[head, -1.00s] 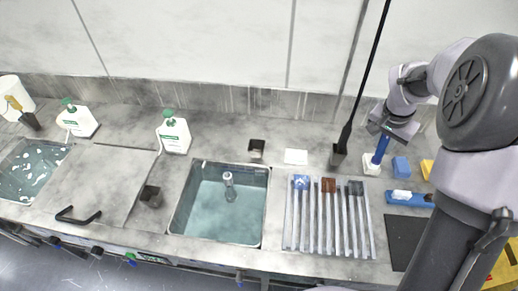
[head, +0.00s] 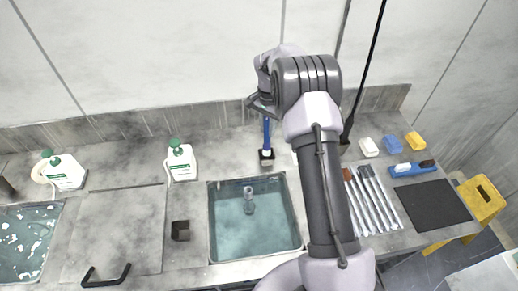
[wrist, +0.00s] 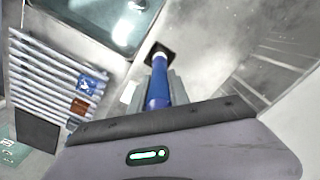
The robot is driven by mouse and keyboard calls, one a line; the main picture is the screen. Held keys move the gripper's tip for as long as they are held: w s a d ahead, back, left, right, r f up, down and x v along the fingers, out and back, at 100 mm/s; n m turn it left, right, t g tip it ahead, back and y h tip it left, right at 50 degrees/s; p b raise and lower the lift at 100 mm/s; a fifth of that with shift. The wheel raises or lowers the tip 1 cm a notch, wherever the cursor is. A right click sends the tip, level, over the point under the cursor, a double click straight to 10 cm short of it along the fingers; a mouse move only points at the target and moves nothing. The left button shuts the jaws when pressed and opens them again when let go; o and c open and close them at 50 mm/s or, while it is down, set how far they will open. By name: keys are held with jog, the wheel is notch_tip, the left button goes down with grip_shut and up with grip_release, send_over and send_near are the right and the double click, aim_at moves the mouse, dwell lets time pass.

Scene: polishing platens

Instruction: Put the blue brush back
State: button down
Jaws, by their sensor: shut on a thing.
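The blue brush (head: 266,134) is upright in my gripper (head: 263,108), above the dark square holder (head: 267,162) behind the sink. In the wrist view, the blue handle (wrist: 158,85) lies between the two fingers of my gripper (wrist: 160,92), which is shut on it. Its white-banded far end overlaps the dark opening of the holder (wrist: 168,49). I cannot tell whether the end is inside the opening or just above it.
The sink (head: 216,230) with water lies in front. A white bottle (head: 181,162) stands to the left. A black pole (head: 365,85) stands to the right of my arm.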

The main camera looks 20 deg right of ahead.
aim_at(267, 138)
notch_tip(267, 138, down, 5)
jog(key=shift+f, duration=0.15)
jog(key=shift+b, duration=0.35)
jog(key=c, duration=1.2)
grip_release()
jog(key=shift+f, duration=0.15)
jog(key=shift+c, duration=0.2)
